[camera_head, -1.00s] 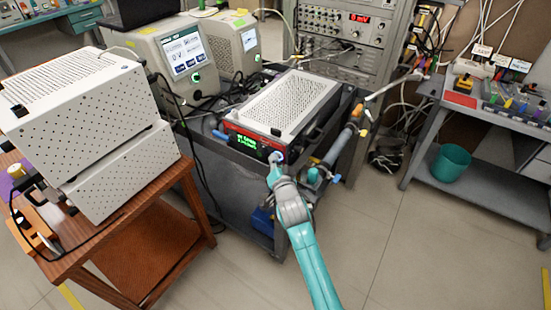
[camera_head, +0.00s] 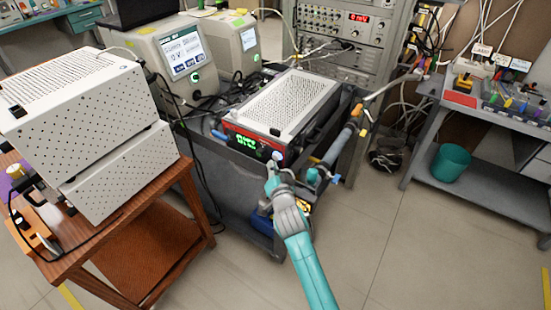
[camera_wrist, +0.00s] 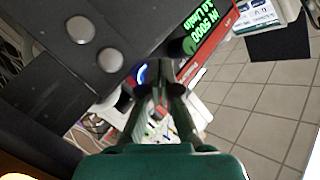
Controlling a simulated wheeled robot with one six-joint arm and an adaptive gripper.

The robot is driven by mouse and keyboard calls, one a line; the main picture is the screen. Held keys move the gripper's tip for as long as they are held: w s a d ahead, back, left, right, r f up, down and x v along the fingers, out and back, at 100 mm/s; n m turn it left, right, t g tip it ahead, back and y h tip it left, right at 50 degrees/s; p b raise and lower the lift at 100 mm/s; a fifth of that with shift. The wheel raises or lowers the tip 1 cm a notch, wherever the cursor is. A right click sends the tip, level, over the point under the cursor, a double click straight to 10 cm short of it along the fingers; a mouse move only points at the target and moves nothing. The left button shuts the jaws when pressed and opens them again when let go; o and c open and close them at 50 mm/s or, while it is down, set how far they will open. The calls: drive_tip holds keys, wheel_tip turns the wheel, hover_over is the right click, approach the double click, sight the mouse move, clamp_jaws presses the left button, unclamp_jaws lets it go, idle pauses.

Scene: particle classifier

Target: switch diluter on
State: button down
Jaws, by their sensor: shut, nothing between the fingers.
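The likely diluter (camera_head: 283,103) is a box with a perforated white top and a red-edged front, on the dark cart. Its front display (camera_head: 247,142) glows green in the head view. The display also shows in the wrist view (camera_wrist: 205,36), reading roughly "5000" and "L/min". A round button (camera_head: 277,156) sits at the front's right end. A blue-lit ring (camera_wrist: 142,74) shows beside the fingertips in the wrist view, partly hidden by them. My gripper (camera_head: 272,171) is shut and empty, just in front of and below the button. It also shows in the wrist view (camera_wrist: 158,74). Contact is unclear.
Two instruments with screens (camera_head: 183,58) stand behind on the left. A wooden table (camera_head: 150,235) with stacked perforated boxes is at left. A pipe with fittings (camera_head: 345,135) runs close to my gripper's right. Floor at the front right is clear.

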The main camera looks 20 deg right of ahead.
drive_tip(key=shift+s+a+r, duration=0.1)
drive_tip(key=shift+s+a, duration=0.35)
drive_tip(key=shift+a, duration=0.25)
drive_tip(key=shift+s+a+r, duration=0.1)
drive_tip(key=shift+s+a, duration=0.35)
drive_tip(key=shift+a, duration=0.25)
drive_tip(key=shift+s+a, duration=0.45)
drive_tip(key=shift+a, duration=0.25)
drive_tip(key=s+f+n+y, duration=0.1)
drive_tip(key=s+f+n, duration=0.3)
drive_tip(key=s, duration=0.9)
drive_tip(key=s+f+n+y, duration=0.1)
drive_tip(key=s+f, duration=0.4)
drive_tip(key=s, duration=0.8)
drive_tip(key=s+r+n, duration=0.2)
drive_tip(key=s+r, duration=0.3)
drive_tip(key=s, duration=0.8)
drive_tip(key=s+r+n+g, duration=0.1)
drive_tip(key=s+r, duration=0.4)
drive_tip(key=s, duration=0.8)
drive_tip(key=shift+d+n+y, duration=0.3)
drive_tip(key=shift+d+n, duration=0.1)
drive_tip(key=shift+n, duration=0.2)
